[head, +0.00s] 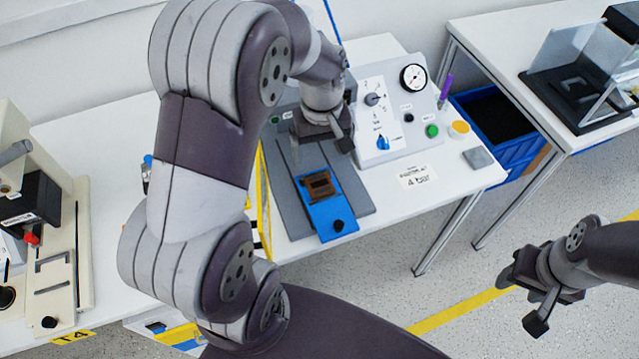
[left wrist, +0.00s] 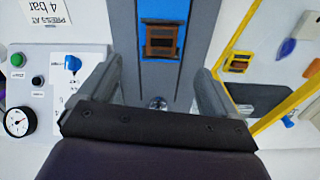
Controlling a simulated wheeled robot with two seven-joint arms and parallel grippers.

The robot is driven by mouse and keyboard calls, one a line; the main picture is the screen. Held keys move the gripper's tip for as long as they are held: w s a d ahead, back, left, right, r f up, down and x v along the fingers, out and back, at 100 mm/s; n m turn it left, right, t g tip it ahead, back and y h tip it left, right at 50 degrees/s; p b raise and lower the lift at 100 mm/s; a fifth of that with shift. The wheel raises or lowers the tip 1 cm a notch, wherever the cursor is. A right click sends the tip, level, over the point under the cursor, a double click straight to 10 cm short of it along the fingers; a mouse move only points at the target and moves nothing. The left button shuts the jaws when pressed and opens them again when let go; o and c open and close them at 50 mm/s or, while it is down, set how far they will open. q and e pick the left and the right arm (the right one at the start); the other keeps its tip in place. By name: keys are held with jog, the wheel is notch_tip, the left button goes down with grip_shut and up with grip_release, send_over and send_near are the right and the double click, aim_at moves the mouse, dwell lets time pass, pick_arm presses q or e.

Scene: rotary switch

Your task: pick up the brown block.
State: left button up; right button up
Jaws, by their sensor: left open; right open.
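The brown block (head: 319,186) sits on a blue holder (head: 330,212) on a grey plate in front of the control panel. In the left wrist view the brown block (left wrist: 161,40) shows near the top middle, beyond the fingertips, with the blue holder around it. My left gripper (head: 322,140) is open and empty, behind the block in the head view and apart from it. Its two fingers (left wrist: 155,85) show on either side in the left wrist view. My right gripper (head: 522,292) is open and empty over the floor at the right, far from the block.
The control panel (head: 395,115), with knobs, buttons and a gauge, stands right of the grey plate (head: 360,202). A grey square (head: 479,158) lies at the table's right end. A beige machine (head: 50,240) stands at the left. A blue crate (head: 490,120) sits between the tables.

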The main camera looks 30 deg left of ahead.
aim_at(320, 186)
pick_arm(q)
jog(key=shift+n, duration=0.8)
jog(key=f, duration=1.2)
jog(key=shift+w+a+f, duration=0.15)
jog(key=shift+a, duration=0.15)
jog(key=c, duration=1.2)
